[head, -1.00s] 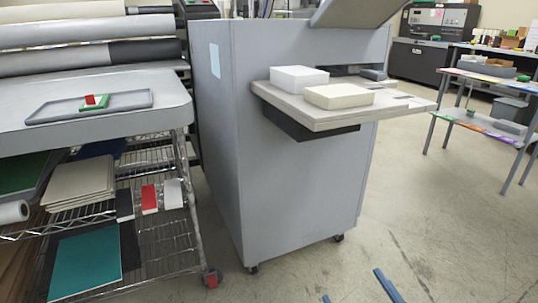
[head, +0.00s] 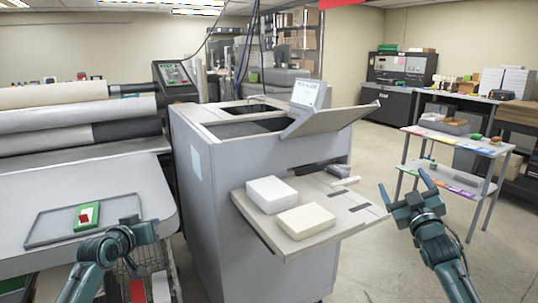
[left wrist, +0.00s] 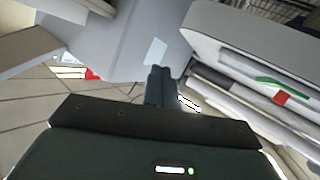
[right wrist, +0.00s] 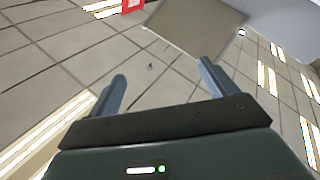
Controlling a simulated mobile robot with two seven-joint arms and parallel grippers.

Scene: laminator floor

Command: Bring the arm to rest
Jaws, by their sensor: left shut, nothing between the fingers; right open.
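My right gripper (head: 404,192) is raised at the lower right of the head view, with its fingers spread and pointing up. In the right wrist view its two fingers (right wrist: 160,85) stand wide apart with nothing between them. My left gripper (head: 136,222) is at the lower left of the head view, near the right edge of the grey laminator table (head: 155,200). In the left wrist view its fingers (left wrist: 158,75) are together and empty.
A grey tray (head: 45,228) with a green and red item (head: 86,216) lies on the table. The grey machine (head: 205,220) in the middle has a side shelf (head: 250,222) bearing a white block (head: 271,194) and a cream block (head: 306,221). Open floor (head: 385,270) lies right of it.

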